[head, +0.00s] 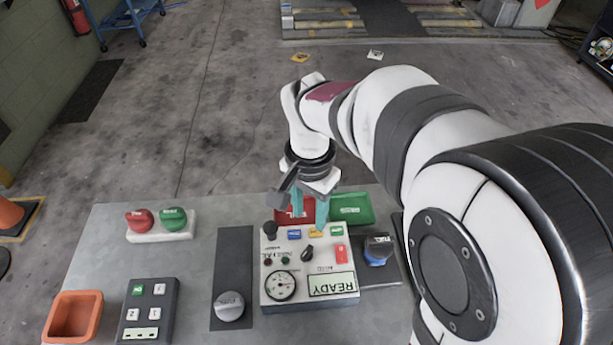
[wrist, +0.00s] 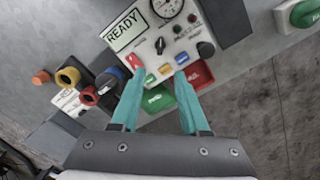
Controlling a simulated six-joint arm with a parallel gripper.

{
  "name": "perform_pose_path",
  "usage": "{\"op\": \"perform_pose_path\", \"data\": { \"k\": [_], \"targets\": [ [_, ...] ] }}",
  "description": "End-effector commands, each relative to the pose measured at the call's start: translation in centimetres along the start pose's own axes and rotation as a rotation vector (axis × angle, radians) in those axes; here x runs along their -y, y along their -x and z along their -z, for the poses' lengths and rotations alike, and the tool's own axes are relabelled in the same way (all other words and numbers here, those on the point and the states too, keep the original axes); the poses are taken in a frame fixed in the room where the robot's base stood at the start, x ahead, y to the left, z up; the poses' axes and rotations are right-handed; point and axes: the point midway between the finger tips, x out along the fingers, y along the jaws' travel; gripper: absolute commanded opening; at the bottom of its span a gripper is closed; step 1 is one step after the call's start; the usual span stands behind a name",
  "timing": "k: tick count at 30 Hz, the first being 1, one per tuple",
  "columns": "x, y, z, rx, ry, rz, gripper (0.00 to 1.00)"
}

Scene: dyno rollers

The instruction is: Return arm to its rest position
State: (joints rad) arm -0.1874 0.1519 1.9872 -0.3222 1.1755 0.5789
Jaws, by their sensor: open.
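My gripper (head: 311,213) hangs over the far edge of the control panel, near a red tray and a green tray. In the wrist view its two teal fingers (wrist: 158,100) are apart with nothing held between them. The white control panel (head: 305,300) has a gauge, a READY display, a black knob and several coloured buttons. The red tray (head: 282,216) is partly hidden behind my gripper. The green tray (head: 352,208) lies to its right. Whether the fingertips touch anything is hard to tell.
On the grey table are a red knob (head: 139,220) and green knob (head: 173,219), a grey knob (head: 229,306), a blue knob (head: 378,249), a dark keypad (head: 149,311) and an orange bin (head: 73,317). The floor beyond the table's far edge is mostly clear.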

Motion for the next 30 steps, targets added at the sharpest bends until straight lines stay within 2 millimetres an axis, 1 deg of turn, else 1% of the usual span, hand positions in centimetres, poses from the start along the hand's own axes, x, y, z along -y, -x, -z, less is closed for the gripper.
{"op": "perform_pose_path", "data": {
  "k": [1,3,6,14,16,17,19,20,21,24,27,30],
  "targets": [
    [0.1,1.1,0.0,-0.002,-0.002,0.004,0.45],
    [0.0,2.3,0.0,-0.001,-0.001,0.002,0.45],
    [0.0,3.3,0.0,0.000,-0.001,0.001,0.45],
    [0.0,3.5,0.0,0.002,-0.001,-0.001,0.45],
    [-0.3,3.6,-0.2,0.003,0.002,0.001,0.45],
    [-1.0,3.8,-0.6,0.008,0.007,0.005,0.45],
    [-4.0,4.3,-2.5,0.026,0.041,0.022,0.45],
    [-5.7,4.5,-3.7,0.038,0.064,0.033,0.45],
    [-7.8,4.3,-5.5,0.053,0.095,0.048,0.45],
    [-12.0,3.3,-9.6,0.086,0.166,0.086,0.45],
    [-14.1,2.1,-12.1,0.102,0.213,0.113,0.45],
    [-14.7,1.6,-12.9,0.108,0.230,0.120,0.45]
  ]
}}
